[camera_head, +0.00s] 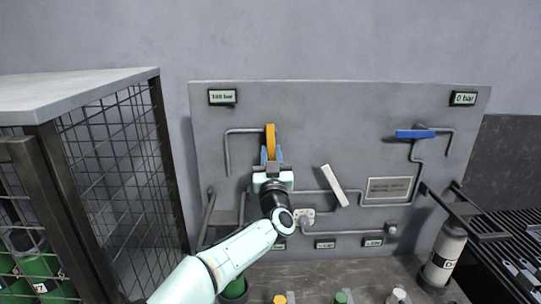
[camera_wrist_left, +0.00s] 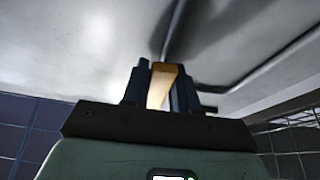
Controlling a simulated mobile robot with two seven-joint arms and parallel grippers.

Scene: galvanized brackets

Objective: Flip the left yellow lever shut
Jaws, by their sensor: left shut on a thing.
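The left yellow lever (camera_head: 270,138) stands upright on the grey panel (camera_head: 330,120), under the left pressure display. My left gripper (camera_head: 271,157) is shut on the lever's lower part. In the left wrist view the yellow lever (camera_wrist_left: 161,84) sits between the two dark fingers of my left gripper (camera_wrist_left: 162,88). The lever's pivot is hidden in both views. My right gripper is in neither view.
The left display (camera_head: 222,97) reads about 100 bar, blurred; the right one (camera_head: 464,98) reads 0 bar. A blue lever (camera_head: 415,134) lies level at right, and a white lever (camera_head: 334,186) is tilted. A mesh cage (camera_head: 110,140) stands left. A grey cylinder (camera_head: 444,255) stands right.

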